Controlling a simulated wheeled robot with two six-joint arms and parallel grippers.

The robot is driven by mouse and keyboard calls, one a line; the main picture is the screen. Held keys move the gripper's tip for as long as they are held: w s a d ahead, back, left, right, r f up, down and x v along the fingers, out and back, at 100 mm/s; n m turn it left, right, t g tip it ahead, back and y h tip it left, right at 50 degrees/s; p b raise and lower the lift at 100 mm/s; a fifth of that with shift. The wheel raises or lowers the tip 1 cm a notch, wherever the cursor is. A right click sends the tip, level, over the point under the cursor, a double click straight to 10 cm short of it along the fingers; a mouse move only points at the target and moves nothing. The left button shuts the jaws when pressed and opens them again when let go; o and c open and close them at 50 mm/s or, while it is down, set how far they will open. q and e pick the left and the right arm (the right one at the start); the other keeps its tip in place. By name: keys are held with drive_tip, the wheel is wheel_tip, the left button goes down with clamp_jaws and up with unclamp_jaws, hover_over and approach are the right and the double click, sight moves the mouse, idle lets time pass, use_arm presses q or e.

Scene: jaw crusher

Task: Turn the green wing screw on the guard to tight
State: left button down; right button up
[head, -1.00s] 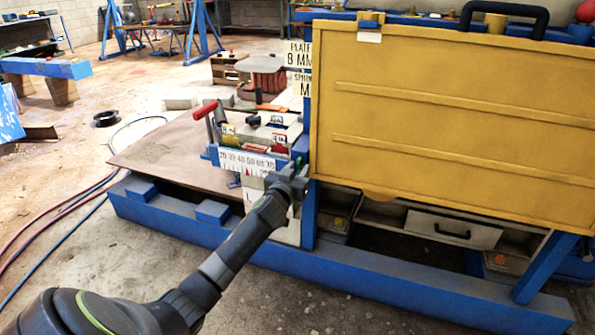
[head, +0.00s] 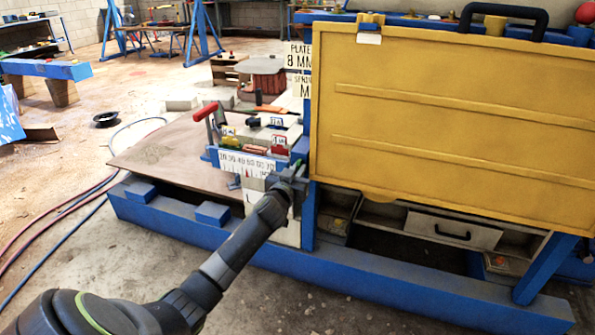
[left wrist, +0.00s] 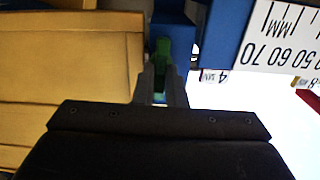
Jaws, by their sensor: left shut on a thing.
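The green wing screw (left wrist: 162,55) shows between the fingers in the left wrist view, in front of a blue post. My left gripper (left wrist: 160,82) is shut on it. In the head view the left gripper (head: 295,172) is at the blue post (head: 309,215) at the guard's left edge, and only a speck of green shows there. The yellow guard (head: 450,110) stands upright to the right of the gripper; it also fills the left of the left wrist view (left wrist: 70,80). My right gripper is out of view.
A millimetre scale (head: 247,163) and a red-handled lever (head: 206,112) are just left of the gripper. A drawer (head: 452,231) sits below the guard. A blue base beam (head: 400,290) runs along the front. Hoses lie on the floor at left.

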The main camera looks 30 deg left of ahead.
use_arm(q)
drive_tip(key=shift+m, duration=0.3)
drive_tip(key=m+p, duration=0.1)
drive_tip(key=m, duration=0.4)
drive_tip(key=m+p, duration=0.2)
drive_tip(key=m, duration=0.4)
drive_tip(key=m+p, duration=0.1)
drive_tip(key=m, duration=0.4)
drive_tip(key=shift+d+f+m+p, duration=0.3)
drive_tip(key=shift+f, duration=0.1)
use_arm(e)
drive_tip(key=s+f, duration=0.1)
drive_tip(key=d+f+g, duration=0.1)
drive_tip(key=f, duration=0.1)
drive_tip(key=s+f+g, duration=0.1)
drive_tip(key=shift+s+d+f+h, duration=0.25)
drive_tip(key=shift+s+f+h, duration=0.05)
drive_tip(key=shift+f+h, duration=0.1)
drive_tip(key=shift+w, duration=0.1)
use_arm(q)
drive_tip(key=c, duration=1.5)
unclamp_jaws()
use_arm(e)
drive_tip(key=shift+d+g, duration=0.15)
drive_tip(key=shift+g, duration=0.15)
